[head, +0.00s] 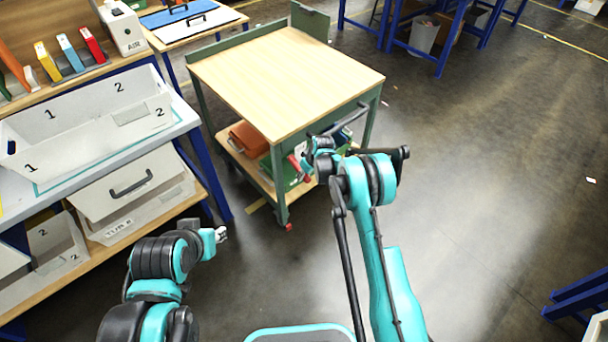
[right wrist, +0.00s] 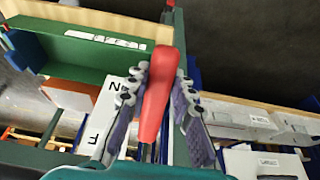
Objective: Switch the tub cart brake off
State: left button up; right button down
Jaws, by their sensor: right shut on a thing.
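The tub cart (head: 285,72) has a pale wooden top and a green frame. Its red brake lever (right wrist: 160,85) stands between the fingers of my right gripper (right wrist: 158,105) in the right wrist view, and the fingers are shut on it. A white plate (right wrist: 105,118) with the letters N and F lies beside the lever, partly hidden by a finger.
A black handle (head: 338,118) sits on the cart's near right edge, close to my right arm. The lower shelf holds an orange tub (head: 250,138). A workbench with a white bin (head: 90,125) stands left.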

jog(key=shift+s+r+g+h+p, duration=0.1)
jog(key=shift+r+g+h+p, duration=0.2)
jog(key=shift+r+g+h, duration=0.35)
jog(key=shift+d+r+g+h, duration=0.15)
jog(key=shift+r+g+h, duration=0.8)
jog(key=shift+r+g, duration=0.65)
jog(key=shift+s, duration=0.1)
jog(key=c, duration=1.3)
grip_release()
jog(key=r, duration=0.8)
jog(key=w+r, duration=0.1)
jog(key=r, duration=0.3)
jog(key=shift+a, duration=0.4)
jog(key=shift+d, duration=0.1)
